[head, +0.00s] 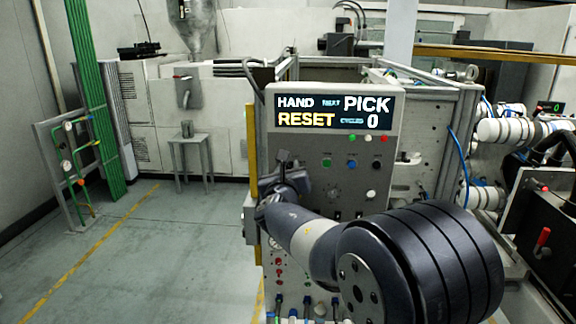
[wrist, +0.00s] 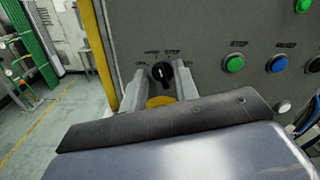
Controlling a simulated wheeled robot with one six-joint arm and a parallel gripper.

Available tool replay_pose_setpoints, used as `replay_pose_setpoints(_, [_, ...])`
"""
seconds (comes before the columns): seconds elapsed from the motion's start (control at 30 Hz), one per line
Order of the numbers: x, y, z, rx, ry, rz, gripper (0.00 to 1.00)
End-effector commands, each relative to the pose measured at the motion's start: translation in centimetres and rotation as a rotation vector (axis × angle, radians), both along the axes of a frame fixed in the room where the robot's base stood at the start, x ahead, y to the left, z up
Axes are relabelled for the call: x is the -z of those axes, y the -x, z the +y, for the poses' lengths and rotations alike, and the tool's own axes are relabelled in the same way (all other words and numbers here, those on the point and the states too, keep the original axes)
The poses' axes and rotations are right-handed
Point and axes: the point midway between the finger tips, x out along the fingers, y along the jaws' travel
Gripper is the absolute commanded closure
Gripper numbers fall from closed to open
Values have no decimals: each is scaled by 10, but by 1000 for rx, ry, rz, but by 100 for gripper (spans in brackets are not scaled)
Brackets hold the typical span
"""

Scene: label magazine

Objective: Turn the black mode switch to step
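The black mode switch (wrist: 161,72) is a round knob with a white mark on the grey panel in the wrist view. Small labels sit around it, too small to read surely; the mark points roughly upward, and I cannot tell exactly at which label. My gripper (wrist: 161,76) is open, with one finger left of the knob and one right of it. Gaps show between the fingers and the knob. I cannot tell how deep the fingertips reach. In the head view my gripper (head: 286,176) is at the panel's left side and hides the switch. The display (head: 333,109) reads HAND, PICK, RESET, 0.
Green (wrist: 233,63) and blue (wrist: 279,62) buttons sit right of the switch, with a white button (wrist: 283,106) lower down. A yellow post (wrist: 98,50) runs along the panel's left edge. Open floor (head: 170,250) lies to the left.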

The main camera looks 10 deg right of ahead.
Motion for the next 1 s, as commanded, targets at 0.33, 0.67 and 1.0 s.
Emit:
replay_pose_setpoints(0.33, [0,-8,-2,-1,1,1,71])
replay_pose_setpoints(0.67, [0,-8,-2,0,0,0,91])
replay_pose_setpoints(1.0, [0,-8,-2,0,0,0,100])
